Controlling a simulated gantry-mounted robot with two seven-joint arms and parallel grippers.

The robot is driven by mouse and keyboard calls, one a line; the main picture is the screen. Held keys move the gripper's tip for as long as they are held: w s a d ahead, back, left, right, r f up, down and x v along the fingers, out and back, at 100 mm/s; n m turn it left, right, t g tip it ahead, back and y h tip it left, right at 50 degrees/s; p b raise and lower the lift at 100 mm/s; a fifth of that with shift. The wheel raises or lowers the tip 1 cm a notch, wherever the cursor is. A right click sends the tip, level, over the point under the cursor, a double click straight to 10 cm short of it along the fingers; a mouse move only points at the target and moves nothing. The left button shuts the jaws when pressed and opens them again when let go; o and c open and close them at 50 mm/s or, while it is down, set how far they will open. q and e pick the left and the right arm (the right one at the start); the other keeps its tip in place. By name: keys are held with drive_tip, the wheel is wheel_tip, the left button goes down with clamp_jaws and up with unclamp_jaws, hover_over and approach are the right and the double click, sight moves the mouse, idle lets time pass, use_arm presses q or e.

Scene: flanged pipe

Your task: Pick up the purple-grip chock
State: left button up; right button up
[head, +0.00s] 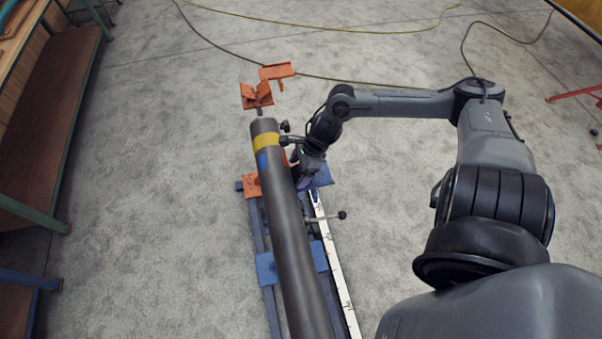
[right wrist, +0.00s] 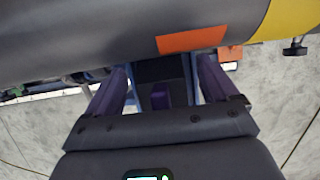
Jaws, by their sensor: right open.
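In the right wrist view, a small purple grip, which I take for the chock's (right wrist: 160,95), shows against a dark block under the pipe. My right gripper (right wrist: 162,82) is open, with one purple-looking finger on each side of that grip. Whether the fingers touch it I cannot tell. In the head view, my right gripper (head: 303,178) is low against the right side of the dark grey pipe (head: 288,230), and the chock cannot be made out there. My left gripper is not in view.
The pipe has a yellow band (head: 266,142) and lies along a blue rail stand (head: 266,268). A white measuring strip (head: 335,268) and a black-knobbed handle (head: 341,215) are on its right. Orange brackets (head: 257,96) stand beyond the pipe's far end. Cables cross the floor behind.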

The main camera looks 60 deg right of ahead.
drive_tip(key=c, duration=1.2)
drive_tip(key=shift+s+r, duration=0.1)
drive_tip(key=shift+r, duration=0.05)
